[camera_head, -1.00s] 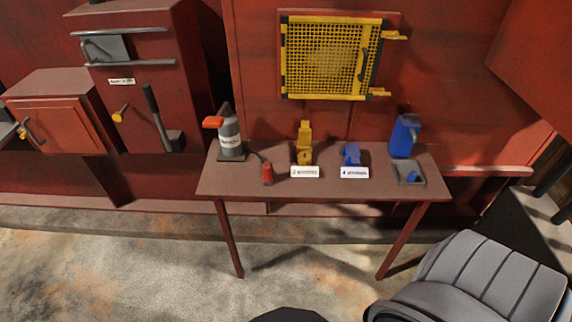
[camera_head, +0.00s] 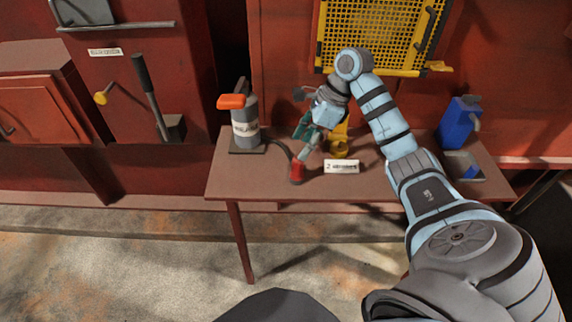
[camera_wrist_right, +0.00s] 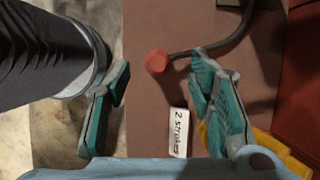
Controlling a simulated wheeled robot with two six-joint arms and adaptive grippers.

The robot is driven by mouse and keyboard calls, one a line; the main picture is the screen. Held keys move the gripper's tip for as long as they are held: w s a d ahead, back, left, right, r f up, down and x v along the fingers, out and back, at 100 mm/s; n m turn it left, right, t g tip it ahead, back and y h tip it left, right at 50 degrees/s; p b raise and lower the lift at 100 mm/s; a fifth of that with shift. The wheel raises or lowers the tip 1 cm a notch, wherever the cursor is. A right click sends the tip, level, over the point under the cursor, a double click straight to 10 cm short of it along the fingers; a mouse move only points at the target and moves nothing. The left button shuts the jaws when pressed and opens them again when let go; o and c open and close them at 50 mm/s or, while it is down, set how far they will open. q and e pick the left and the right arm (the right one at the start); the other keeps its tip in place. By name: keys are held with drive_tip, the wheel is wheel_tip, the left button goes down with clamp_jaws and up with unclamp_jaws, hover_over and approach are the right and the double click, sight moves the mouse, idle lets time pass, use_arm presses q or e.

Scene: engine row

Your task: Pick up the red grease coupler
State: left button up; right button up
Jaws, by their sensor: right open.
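The red grease coupler (camera_head: 297,172) stands on the table (camera_head: 240,187) near its front edge, at the end of a dark hose from the grey grease pump (camera_head: 245,125) with an orange handle. In the right wrist view the coupler (camera_wrist_right: 157,62) shows from above as a red disc, ahead of and between the finger lines. My right gripper (camera_head: 304,152) is over the table just above and behind the coupler in the head view. In the wrist view its teal fingers (camera_wrist_right: 160,85) are spread wide with nothing held. My left gripper is not seen.
A white label (camera_head: 341,166) reading "2 strokes" lies right of the coupler. A yellow item (camera_head: 339,142) stands behind it, partly hidden by my right arm. A blue jug (camera_head: 459,122) and a grey tray (camera_head: 480,177) are at the right end.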

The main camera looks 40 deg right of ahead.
sight(292, 175)
drive_tip(key=x, duration=0.4)
drive_tip(key=s+x, duration=0.1)
drive_tip(key=x, duration=0.2)
drive_tip(key=shift+s+f+b, duration=0.1)
drive_tip(key=shift+f+b, duration=0.05)
drive_tip(key=shift+b, duration=0.15)
drive_tip(key=f, duration=0.1)
drive_tip(key=w+f, duration=0.1)
drive_tip(key=shift+w+a+f, duration=0.25)
drive_tip(key=shift+w, duration=0.1)
drive_tip(key=shift+s, duration=0.1)
drive_tip(key=shift+s+r, duration=0.15)
drive_tip(key=shift+r, duration=0.05)
drive_tip(key=shift+s+r, duration=0.1)
drive_tip(key=shift+s, duration=0.05)
drive_tip(key=c, duration=0.6)
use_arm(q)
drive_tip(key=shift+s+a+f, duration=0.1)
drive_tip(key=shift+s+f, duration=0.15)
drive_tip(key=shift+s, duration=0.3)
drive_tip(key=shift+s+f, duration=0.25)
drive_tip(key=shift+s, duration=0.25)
use_arm(e)
clamp_jaws()
